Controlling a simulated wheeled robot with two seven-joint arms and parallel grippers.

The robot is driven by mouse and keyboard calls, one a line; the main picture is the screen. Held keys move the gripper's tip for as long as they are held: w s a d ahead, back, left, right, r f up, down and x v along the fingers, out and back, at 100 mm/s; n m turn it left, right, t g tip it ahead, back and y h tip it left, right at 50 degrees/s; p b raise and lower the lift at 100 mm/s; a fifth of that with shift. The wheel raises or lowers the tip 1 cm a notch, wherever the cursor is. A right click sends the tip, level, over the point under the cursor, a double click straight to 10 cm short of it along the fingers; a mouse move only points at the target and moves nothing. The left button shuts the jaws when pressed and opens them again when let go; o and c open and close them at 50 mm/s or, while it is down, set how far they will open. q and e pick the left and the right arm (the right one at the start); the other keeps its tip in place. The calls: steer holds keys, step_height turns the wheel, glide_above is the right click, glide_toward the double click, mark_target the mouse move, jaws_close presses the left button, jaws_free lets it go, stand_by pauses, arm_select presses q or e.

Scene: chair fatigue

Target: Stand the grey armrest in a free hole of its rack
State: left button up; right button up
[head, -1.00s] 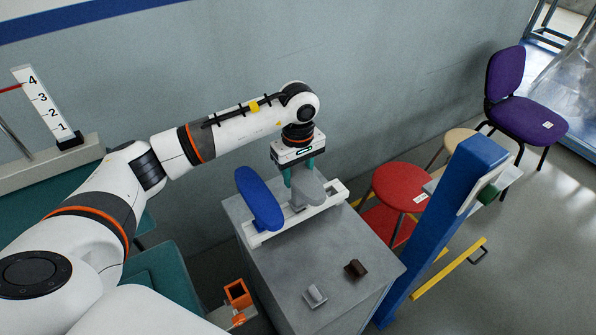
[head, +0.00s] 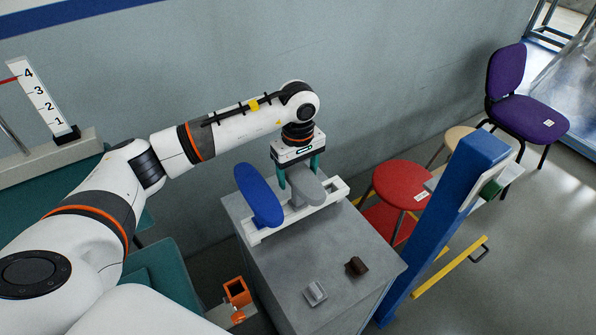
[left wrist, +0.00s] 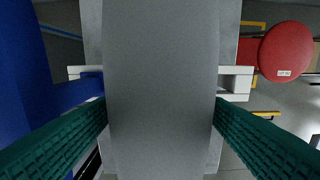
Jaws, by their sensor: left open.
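The grey armrest (head: 306,187) stands in the white rack (head: 337,193) on top of the grey cabinet, to the right of a blue armrest (head: 259,196) in the same rack. My left gripper (head: 299,176) is at the grey armrest, pointing down, its teal fingers open on either side of the pad. In the left wrist view the grey pad (left wrist: 160,80) fills the middle between the spread fingers, and the rack (left wrist: 240,82) shows behind it. The armrest's foot in the rack is hidden. My right gripper is not in view.
A small grey block (head: 315,293) and a dark brown block (head: 356,266) lie on the cabinet top (head: 340,250). A blue post (head: 440,230) stands to the right of the cabinet. A red stool (head: 402,184) and a purple chair (head: 520,110) stand beyond.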

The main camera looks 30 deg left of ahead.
arm_select(q)
step_height(320, 180, up, 12)
steer(key=b, duration=0.2)
steer(key=shift+f, duration=0.15)
stand_by(0.5)
